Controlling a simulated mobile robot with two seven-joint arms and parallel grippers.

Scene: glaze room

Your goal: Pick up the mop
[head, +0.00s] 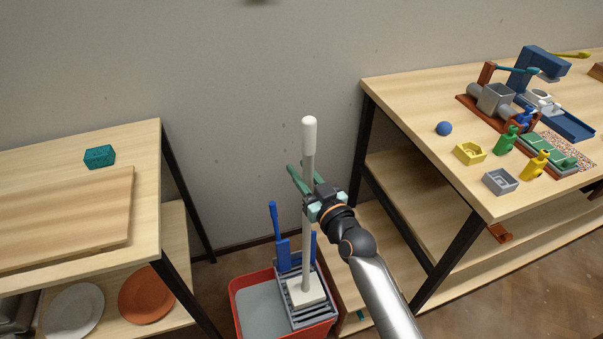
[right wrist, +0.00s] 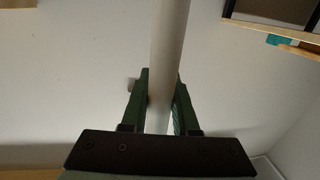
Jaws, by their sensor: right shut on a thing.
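The mop (head: 308,200) stands nearly upright in the head view, with a pale grey handle and a white grip at its top. Its pale lower end rests over the grey wringer (head: 318,315) of a red bucket (head: 240,313). My right gripper (head: 305,190) is shut around the middle of the handle. In the right wrist view the handle (right wrist: 168,50) passes between the two green fingers of that gripper (right wrist: 162,95). My left gripper is in neither view.
A workbench (head: 400,95) with a blue press, moulds and small bottles stands close on the right. A table (head: 150,180) with a board and a teal sponge (head: 99,156) stands on the left, plates on its shelf. A wall is behind; the gap between the tables holds the bucket.

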